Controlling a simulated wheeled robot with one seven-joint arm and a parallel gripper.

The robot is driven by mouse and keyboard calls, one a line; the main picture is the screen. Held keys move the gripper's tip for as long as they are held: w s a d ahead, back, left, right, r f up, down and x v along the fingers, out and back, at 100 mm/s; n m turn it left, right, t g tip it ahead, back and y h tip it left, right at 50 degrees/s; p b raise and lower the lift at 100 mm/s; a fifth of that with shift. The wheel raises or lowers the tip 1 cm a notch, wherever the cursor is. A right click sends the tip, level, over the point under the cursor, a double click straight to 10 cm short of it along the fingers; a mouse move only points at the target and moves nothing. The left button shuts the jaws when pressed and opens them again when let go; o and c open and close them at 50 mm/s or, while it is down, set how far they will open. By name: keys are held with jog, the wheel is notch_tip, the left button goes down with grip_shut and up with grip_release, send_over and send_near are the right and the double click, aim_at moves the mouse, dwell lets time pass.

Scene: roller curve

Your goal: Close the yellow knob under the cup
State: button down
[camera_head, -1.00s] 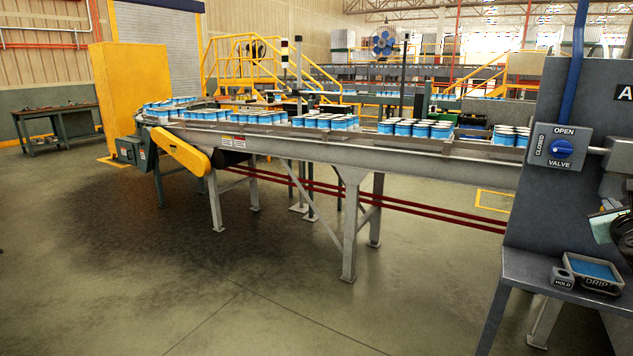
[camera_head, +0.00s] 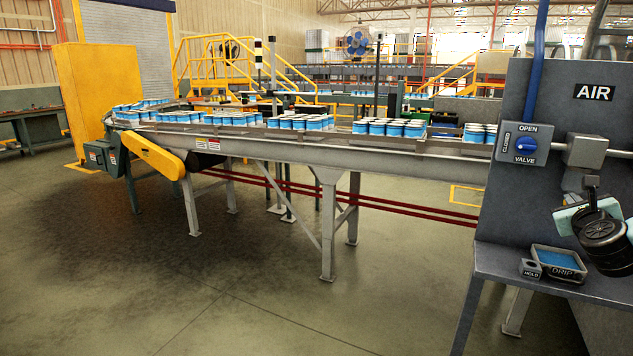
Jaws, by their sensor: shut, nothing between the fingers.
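No yellow knob shows in the head view. At the right edge, a dark rounded, ribbed part (camera_head: 606,238) sits tilted below a grey pipe block (camera_head: 586,150) on the grey AIR panel (camera_head: 560,95).
A blue valve knob (camera_head: 526,144) sits on a plate marked OPEN, CLOSED and VALVE. A DRIP tray (camera_head: 559,262) and a small HOLD block (camera_head: 530,268) stand on the grey bench (camera_head: 500,258). A roller conveyor (camera_head: 400,155) carries blue-white cans. The floor in front is clear.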

jog(key=p+v, duration=0.1)
jog(key=v, duration=0.5)
jog(key=shift+a+r, duration=0.15)
jog(key=shift+r, duration=0.15)
jog(key=shift+w, duration=0.1)
